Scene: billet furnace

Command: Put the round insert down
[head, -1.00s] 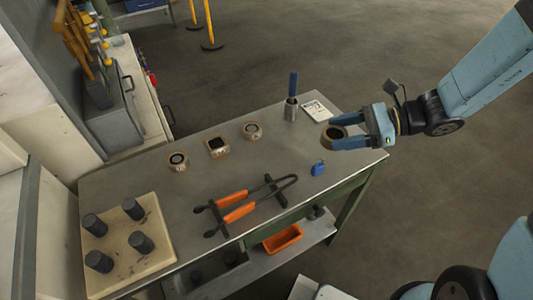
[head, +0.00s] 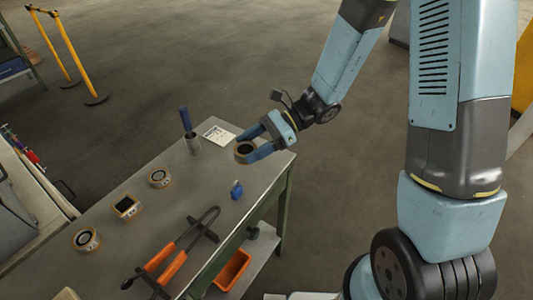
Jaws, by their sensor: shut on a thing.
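A round insert (head: 242,157), a brownish ring with a dark hole, is between the blue fingers of my gripper (head: 248,150). The gripper is shut on it, at the far right end of the grey workbench (head: 190,221). Whether the insert touches the bench top or hangs just above it, I cannot tell. Other inserts stand in a row on the bench: a ring-shaped one (head: 160,179), one with a square opening (head: 126,206) and another round one (head: 87,240).
A white card (head: 218,135) and a metal cup with a blue-handled tool (head: 192,144) are left of my gripper. A blue padlock-like item (head: 237,190) and orange-handled tongs (head: 168,262) on a rest lie nearer. An orange bin (head: 233,269) is below the bench top.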

